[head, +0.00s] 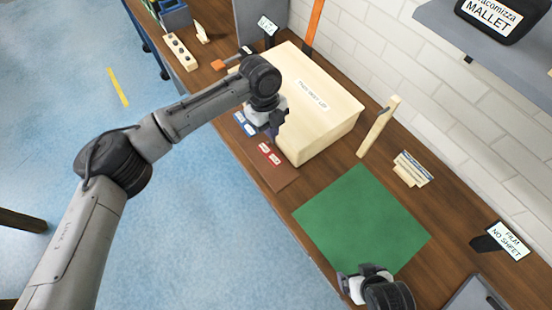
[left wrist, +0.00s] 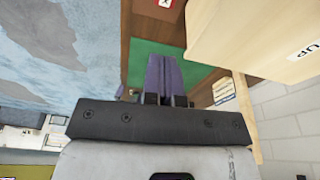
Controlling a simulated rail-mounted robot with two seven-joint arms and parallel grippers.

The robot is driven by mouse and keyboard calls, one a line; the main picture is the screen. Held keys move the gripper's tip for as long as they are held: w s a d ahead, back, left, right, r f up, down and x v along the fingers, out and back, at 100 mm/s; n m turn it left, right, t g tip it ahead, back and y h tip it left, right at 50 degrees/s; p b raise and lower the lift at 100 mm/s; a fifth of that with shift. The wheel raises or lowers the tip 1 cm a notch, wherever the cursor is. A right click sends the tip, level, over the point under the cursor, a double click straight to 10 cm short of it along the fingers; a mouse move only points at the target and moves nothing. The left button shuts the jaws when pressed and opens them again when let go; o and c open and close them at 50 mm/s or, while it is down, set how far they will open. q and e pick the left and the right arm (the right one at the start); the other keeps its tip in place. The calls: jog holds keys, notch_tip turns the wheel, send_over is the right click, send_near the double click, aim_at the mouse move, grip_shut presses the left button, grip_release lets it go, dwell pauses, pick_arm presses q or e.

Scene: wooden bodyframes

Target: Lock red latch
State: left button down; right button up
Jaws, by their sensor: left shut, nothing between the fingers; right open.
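A pale wooden box (head: 315,95) with a label on its top stands on the bench. A brown strip (head: 283,178) along its front carries a red latch marking (head: 269,154) and a blue marking (head: 244,123). My left gripper (head: 275,134) is shut and empty, close to the box's front side between the blue and red markings. In the left wrist view its fingers (left wrist: 165,72) are together, with a red label (left wrist: 166,3) at the top edge and the box (left wrist: 255,35) at right. My right gripper (head: 352,276) is open and empty at the green mat's near edge.
The green mat (head: 362,222) lies bare right of the box. An upright wooden piece (head: 378,127) and a small stack of pieces (head: 411,169) stand near the wall. A shelf (head: 478,35) with a mallet case overhangs the back right.

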pick_arm(q)
jog(key=shift+m, duration=0.5)
pick_arm(e)
jog(key=shift+d, duration=0.1)
pick_arm(q)
send_near(278, 165)
jog(key=b+x, duration=0.1)
jog(key=x, duration=0.6)
jog(key=shift+f, duration=0.25)
pick_arm(e)
jog(key=shift+f, duration=0.5)
